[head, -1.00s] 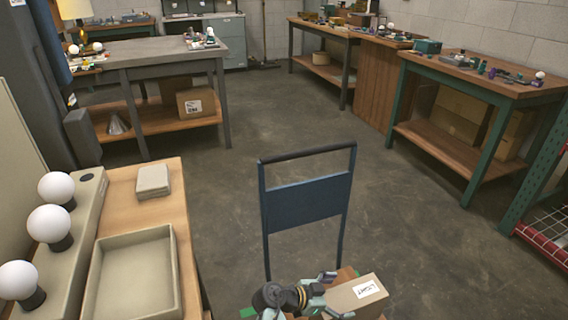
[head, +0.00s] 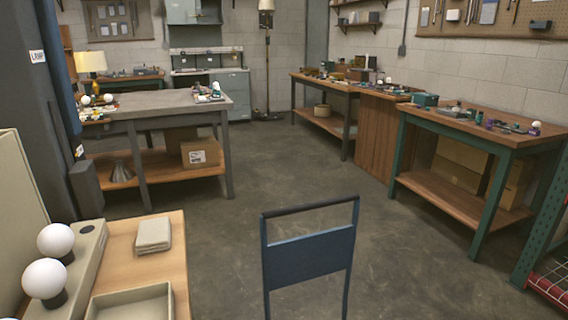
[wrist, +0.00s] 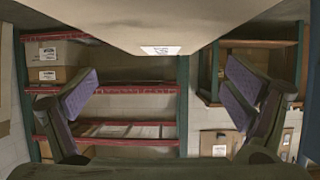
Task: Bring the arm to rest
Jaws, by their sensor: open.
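My gripper (wrist: 164,108) shows in the wrist view with its two purple-padded fingers spread wide apart. It is open, and nothing is between the fingers. A pale box-like surface (wrist: 150,22) fills the top middle of the wrist view, beyond the fingers, with a small white label (wrist: 160,50) on its edge. My arm and gripper are out of sight in the head view.
A blue cart handle (head: 308,255) stands in front. A wooden bench (head: 170,240) with a tray (head: 130,303) and white bulbs (head: 44,278) is at left. Workbenches (head: 480,125) line the right. The floor (head: 300,160) between is clear. Shelving (wrist: 125,88) shows in the wrist view.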

